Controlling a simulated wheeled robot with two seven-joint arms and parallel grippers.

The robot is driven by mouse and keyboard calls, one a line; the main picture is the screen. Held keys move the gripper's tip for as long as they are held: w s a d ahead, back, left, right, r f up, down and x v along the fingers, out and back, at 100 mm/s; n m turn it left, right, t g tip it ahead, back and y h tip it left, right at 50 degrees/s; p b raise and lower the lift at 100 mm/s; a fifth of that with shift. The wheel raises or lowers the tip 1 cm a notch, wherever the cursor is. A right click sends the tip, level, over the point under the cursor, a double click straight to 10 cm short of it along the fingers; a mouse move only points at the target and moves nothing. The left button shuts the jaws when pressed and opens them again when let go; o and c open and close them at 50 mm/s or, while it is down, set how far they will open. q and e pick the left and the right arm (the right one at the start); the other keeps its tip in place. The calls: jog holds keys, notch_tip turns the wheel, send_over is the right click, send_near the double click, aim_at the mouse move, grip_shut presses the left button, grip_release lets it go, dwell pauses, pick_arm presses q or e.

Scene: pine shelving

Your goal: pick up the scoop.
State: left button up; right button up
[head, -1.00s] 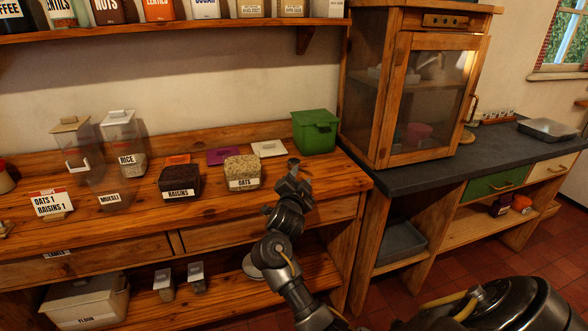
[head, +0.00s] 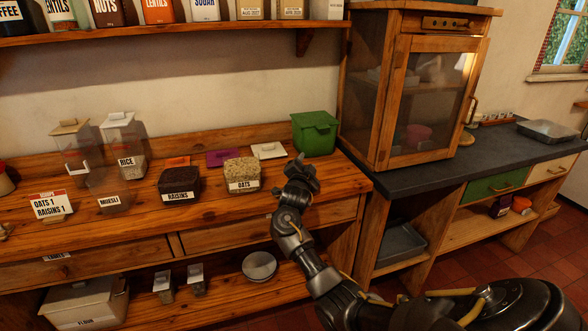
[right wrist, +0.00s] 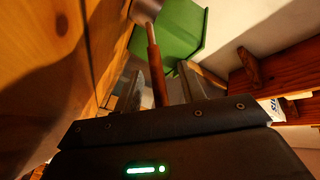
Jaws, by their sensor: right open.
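The scoop shows in the right wrist view, with a pale metal cup (right wrist: 147,10) and a thin brown handle (right wrist: 156,65). My right gripper (right wrist: 162,84) is open, and the handle lies in the gap between its two fingers, which stand apart from it. I cannot tell how deep the handle sits in the gap. In the head view my right gripper (head: 301,168) is over the front right of the wooden worktop (head: 225,207), and I cannot make out the scoop there. My left gripper is not in view.
A green bin (head: 314,134) stands just behind my right gripper. The oats tub (head: 242,172) and raisins tub (head: 180,183) stand to its left. A glass-doored cabinet (head: 415,95) rises to the right. A drawer front is below the worktop edge.

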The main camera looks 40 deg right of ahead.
grip_shut()
jog(key=shift+r, duration=0.15)
jog(key=shift+r, duration=0.25)
notch_tip(320, 180, up, 2)
jog(key=shift+r+b, duration=0.15)
jog(key=shift+b, duration=0.2)
jog(key=s+a+r, duration=0.2)
jog(key=a+r, duration=0.8)
jog(key=a, duration=0.4)
